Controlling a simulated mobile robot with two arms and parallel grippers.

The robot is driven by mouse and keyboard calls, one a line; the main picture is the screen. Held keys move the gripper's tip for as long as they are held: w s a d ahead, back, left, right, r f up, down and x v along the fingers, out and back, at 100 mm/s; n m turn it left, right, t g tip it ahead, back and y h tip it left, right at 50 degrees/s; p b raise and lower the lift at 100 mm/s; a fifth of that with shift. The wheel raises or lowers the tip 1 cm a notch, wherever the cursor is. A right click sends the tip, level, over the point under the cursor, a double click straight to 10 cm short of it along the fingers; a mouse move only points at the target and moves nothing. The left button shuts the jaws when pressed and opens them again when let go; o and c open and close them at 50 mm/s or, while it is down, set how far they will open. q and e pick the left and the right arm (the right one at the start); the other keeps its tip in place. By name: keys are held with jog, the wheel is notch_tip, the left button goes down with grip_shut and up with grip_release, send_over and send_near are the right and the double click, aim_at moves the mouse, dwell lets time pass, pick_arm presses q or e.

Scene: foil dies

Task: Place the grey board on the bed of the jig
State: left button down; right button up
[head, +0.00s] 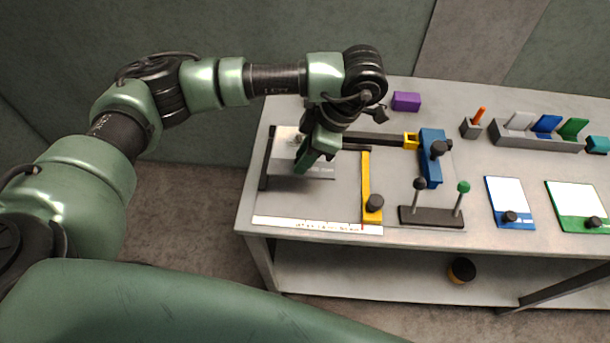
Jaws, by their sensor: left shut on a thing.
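The grey board (284,147), with a pale sheet and a darker grey strip, is at the left end of the table. My left gripper (304,162) is over it, pointing down and shut on it; the fingers and wrist hide the grip and part of the board. The jig has a dark bar (265,165) on the left, a dark rail along the back, a yellow bar (366,180) with a black knob, and a blue block (431,160). The board is between the dark bar and the yellow bar. I cannot tell whether it touches the bed. My right gripper is not in view.
A white ruler strip (320,226) runs along the front edge. A stand with two knobbed rods (430,216), a blue board (507,193) and a green board (573,196) lie to the right. A purple block (407,101) and a grey rack (535,139) are behind.

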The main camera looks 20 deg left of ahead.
aim_at(324, 171)
pick_arm(q)
notch_tip(324, 171, down, 3)
jog(key=shift+f+p, duration=0.1)
jog(key=shift+p, duration=0.35)
jog(key=shift+s+f, duration=0.1)
jog(key=shift+f, duration=0.8)
notch_tip(324, 171, down, 4)
jog(key=shift+r+p, duration=0.25)
jog(key=shift+p, duration=0.3)
jog(key=c, duration=1.1)
grip_release()
jog(key=shift+c, duration=0.2)
jog(key=b+v, duration=0.3)
jog(key=v, duration=0.7)
jog(key=shift+d+r, duration=0.25)
jog(key=shift+r, duration=0.05)
jog(key=shift+d+r, duration=0.2)
jog(key=shift+r, duration=0.4)
